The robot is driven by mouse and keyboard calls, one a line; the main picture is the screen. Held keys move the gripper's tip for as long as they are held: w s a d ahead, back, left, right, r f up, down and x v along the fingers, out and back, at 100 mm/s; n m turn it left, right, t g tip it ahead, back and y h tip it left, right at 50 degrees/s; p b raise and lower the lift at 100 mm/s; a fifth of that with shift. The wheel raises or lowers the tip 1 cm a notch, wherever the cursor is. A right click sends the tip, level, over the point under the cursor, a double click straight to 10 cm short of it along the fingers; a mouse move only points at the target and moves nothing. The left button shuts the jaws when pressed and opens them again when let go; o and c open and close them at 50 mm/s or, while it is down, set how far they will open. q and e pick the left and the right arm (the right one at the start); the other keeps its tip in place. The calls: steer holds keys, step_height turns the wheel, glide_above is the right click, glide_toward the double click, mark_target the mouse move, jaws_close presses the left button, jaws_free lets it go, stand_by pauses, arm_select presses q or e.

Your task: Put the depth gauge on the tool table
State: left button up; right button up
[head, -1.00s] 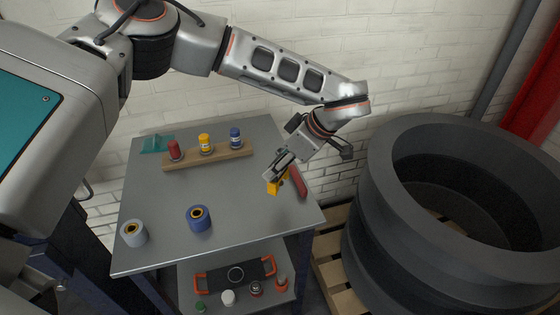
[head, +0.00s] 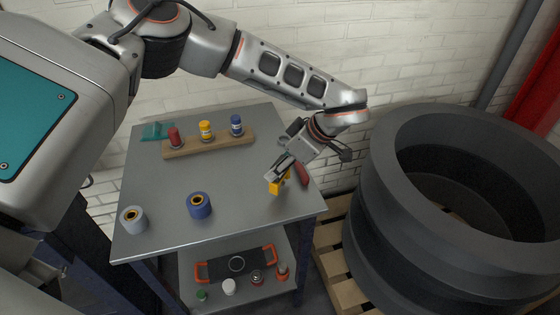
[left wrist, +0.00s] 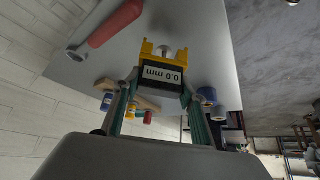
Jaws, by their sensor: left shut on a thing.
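The depth gauge (head: 276,187) is a small yellow piece with a dark body. In the left wrist view, the gauge (left wrist: 162,72) shows a display reading 0.0 mm, upside down. My left gripper (head: 273,176) is shut on it, with the teal fingers on either side in the wrist view. The gauge is over the right part of the grey tool table (head: 160,228); I cannot tell whether it touches the top. My right gripper is not in view.
A red-handled tool (head: 302,174) lies just right of the gauge. A wooden rack (head: 220,146) with bottles stands at the back. A blue roll (head: 199,205) and a pale roll (head: 133,220) stand toward the front left. Large dark rings (head: 390,220) stand right. The table's middle is clear.

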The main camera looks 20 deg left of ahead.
arm_select(q)
steer(key=shift+f, duration=0.2)
stand_by(0.3)
steer(key=shift+f, duration=0.6)
steer(key=shift+f+b, duration=0.25)
steer(key=shift+b, duration=0.1)
steer(key=o, duration=1.6)
steer(key=shift+c, duration=0.2)
steer(key=shift+r, duration=0.1)
steer(key=v, duration=1.1)
steer(key=shift+d+r, duration=0.3)
